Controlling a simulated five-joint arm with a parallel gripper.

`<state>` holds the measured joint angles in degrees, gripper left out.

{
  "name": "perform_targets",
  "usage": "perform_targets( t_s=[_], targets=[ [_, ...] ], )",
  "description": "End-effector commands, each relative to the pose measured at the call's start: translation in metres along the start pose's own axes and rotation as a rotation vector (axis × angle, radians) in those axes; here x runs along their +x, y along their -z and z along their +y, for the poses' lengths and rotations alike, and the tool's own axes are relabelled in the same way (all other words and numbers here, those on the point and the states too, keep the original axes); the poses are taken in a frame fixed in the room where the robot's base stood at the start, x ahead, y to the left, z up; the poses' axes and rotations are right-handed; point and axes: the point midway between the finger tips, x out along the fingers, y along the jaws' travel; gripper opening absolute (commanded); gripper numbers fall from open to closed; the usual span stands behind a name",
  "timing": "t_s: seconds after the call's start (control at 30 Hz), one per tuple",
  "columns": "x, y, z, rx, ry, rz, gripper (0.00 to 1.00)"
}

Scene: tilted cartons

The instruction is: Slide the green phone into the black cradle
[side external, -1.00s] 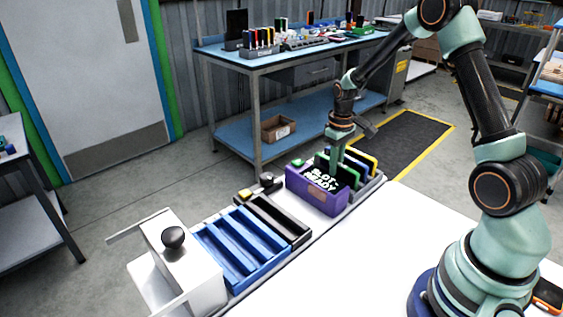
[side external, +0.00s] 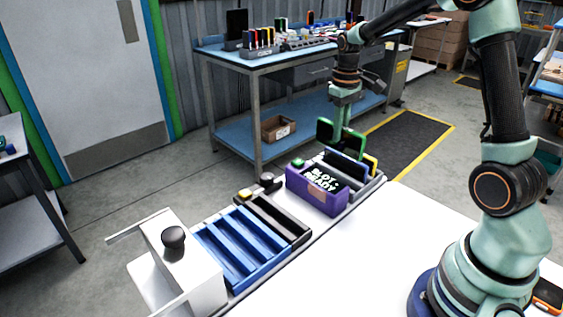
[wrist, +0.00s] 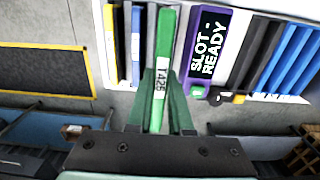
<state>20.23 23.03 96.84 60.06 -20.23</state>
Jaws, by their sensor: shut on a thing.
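The green phone (side external: 356,144) is upright in my gripper (side external: 341,122), held above the grey rack (side external: 374,184). The black cradle (side external: 287,226) is a narrow dark tray on the white table, left of the rack and beyond the purple box. It also shows in the wrist view (wrist: 247,52), right of the purple box. My gripper is away from the cradle.
A purple box (side external: 318,193) reading "SLOT-READY" stands between rack and cradle. The rack holds a dark blue phone (side external: 346,168) and a yellow one (side external: 371,163). A blue slotted tray (side external: 240,250) and a white box with a black knob (side external: 173,237) lie further left.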

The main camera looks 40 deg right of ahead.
Motion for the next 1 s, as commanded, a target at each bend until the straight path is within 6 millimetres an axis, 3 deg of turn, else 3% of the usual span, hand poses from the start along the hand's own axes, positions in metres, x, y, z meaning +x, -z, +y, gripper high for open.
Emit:
perform_targets(
  t_s=[0.03, 0.2, 0.4, 0.5, 0.67, 0.83, 1.0],
  targets=[
    [-0.016, 0.001, 0.000, 0.000, -0.003, 0.007, 0.00],
    [-0.055, 0.001, 0.000, 0.000, -0.002, 0.005, 0.00],
    [-0.082, 0.001, 0.000, 0.000, -0.001, 0.002, 0.00],
    [-0.085, 0.002, -0.005, -0.002, 0.000, 0.000, 0.00],
    [-0.067, 0.011, -0.035, -0.008, 0.002, -0.006, 0.00],
    [-0.028, 0.021, -0.095, -0.011, 0.001, -0.007, 0.00],
    [0.011, 0.018, -0.156, -0.011, 0.000, -0.006, 0.00]
  ],
)
